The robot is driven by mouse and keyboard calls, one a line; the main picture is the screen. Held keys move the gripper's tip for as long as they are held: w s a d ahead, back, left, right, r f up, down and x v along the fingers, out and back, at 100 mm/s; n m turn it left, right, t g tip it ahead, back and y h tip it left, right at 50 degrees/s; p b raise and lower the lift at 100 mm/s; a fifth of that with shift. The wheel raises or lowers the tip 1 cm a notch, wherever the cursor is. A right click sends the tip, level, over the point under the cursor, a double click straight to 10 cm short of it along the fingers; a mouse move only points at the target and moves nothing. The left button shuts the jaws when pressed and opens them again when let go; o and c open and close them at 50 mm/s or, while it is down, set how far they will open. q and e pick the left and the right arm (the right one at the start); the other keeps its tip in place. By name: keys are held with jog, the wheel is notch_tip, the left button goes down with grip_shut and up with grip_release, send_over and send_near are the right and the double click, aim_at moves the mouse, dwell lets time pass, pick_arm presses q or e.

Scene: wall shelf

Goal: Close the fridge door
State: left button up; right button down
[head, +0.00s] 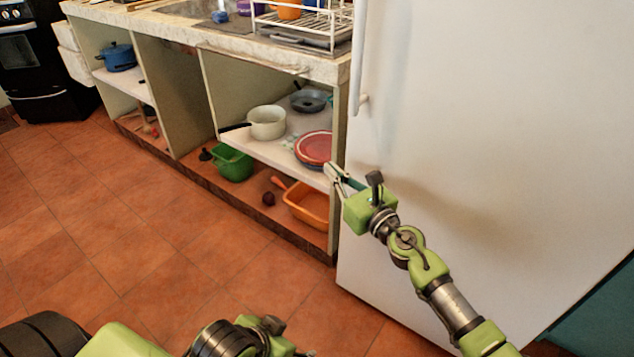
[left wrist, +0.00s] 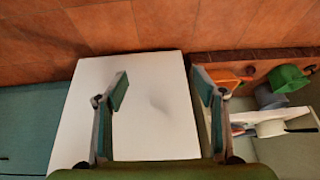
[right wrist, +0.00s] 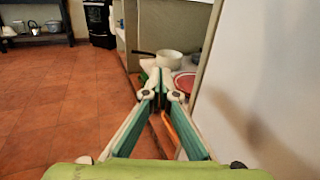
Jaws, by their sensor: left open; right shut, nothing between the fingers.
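The white fridge door (head: 500,120) fills the right of the head view, with its handle (head: 360,70) near the left edge. No gap beside the door is clearly visible, so I cannot tell whether it is fully shut. My right gripper (head: 335,172) is shut and empty, in front of the door's left edge. In the right wrist view the shut fingers (right wrist: 162,92) point past the white door (right wrist: 270,70) at the right, where a shadow falls. My left gripper (left wrist: 162,88) is open and empty, with a white panel, likely the door, beyond it (left wrist: 155,125).
A counter (head: 270,55) with open shelves stands left of the fridge. It holds a white pot (head: 267,122), a red plate (head: 314,147), a green bin (head: 232,162) and an orange basin (head: 308,205). A black stove (head: 40,75) stands far left. The tiled floor (head: 130,230) is clear.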

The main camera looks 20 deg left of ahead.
pick_arm(q)
jog(key=s+a+g+p, duration=0.1)
jog(key=s+g+p, duration=0.1)
jog(key=s+p, duration=0.15)
jog(key=shift+s+x, duration=0.2)
jog(key=shift+x, duration=0.65)
jog(key=shift+s+x, duration=0.15)
jog(key=shift+x, duration=0.7)
jog(key=shift+s+x, duration=0.2)
jog(key=shift+x, duration=0.65)
pick_arm(e)
jog(key=s+a, duration=0.1)
jog(key=s, duration=0.5)
jog(key=shift+s+a, duration=0.15)
jog(key=shift+s, duration=0.1)
